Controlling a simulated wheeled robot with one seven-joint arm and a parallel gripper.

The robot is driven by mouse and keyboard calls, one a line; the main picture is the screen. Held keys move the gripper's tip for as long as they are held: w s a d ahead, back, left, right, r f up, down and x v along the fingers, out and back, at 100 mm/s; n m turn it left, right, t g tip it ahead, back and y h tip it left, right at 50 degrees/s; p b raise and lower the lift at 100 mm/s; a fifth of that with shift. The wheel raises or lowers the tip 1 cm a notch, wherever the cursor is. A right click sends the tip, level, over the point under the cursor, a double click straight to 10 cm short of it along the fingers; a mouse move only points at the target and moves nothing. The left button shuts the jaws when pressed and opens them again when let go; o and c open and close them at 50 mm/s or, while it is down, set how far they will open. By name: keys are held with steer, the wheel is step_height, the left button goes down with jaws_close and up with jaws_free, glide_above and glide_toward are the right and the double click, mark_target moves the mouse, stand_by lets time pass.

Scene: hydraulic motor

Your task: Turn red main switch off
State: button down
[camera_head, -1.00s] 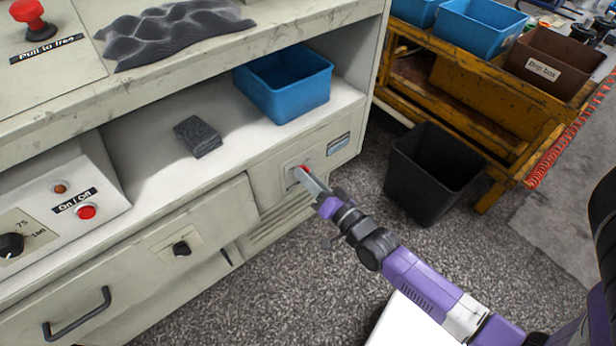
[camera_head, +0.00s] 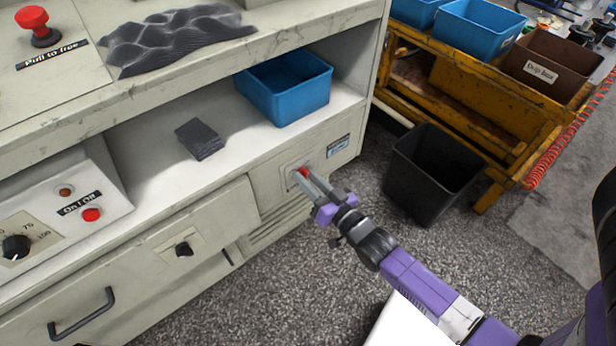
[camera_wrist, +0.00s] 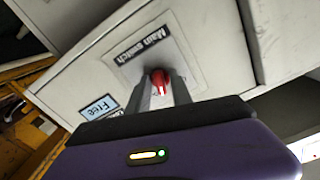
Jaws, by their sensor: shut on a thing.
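The red main switch (camera_head: 304,173) is a small red knob on a grey plate on the cabinet's right front panel. In the wrist view the red main switch (camera_wrist: 160,79) sits between the two fingers, below a label reading "Main switch". My gripper (camera_head: 309,179) is at the panel with its fingers on either side of the knob, shut on it. It also shows in the wrist view (camera_wrist: 160,92). The fingers partly hide the knob and its plate.
A blue bin (camera_head: 285,88) and a dark block (camera_head: 199,139) stand on the shelf above. A black waste bin (camera_head: 432,172) stands on the floor to the right, beside a yellow cart (camera_head: 490,103). A drawer handle (camera_head: 82,314) juts out at lower left.

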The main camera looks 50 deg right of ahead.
steer(key=n+p, duration=0.1)
steer(key=n, duration=0.5)
steer(key=shift+n, duration=0.3)
steer(key=n, duration=0.6)
steer(key=shift+d, duration=0.1)
stand_by(0.3)
steer(key=c, duration=1.5)
jaws_free()
steer(key=shift+o, duration=0.2)
steer(key=shift+s, duration=0.1)
steer(key=v, duration=0.7)
steer(key=shift+s+p, duration=0.3)
steer(key=shift+s, duration=0.05)
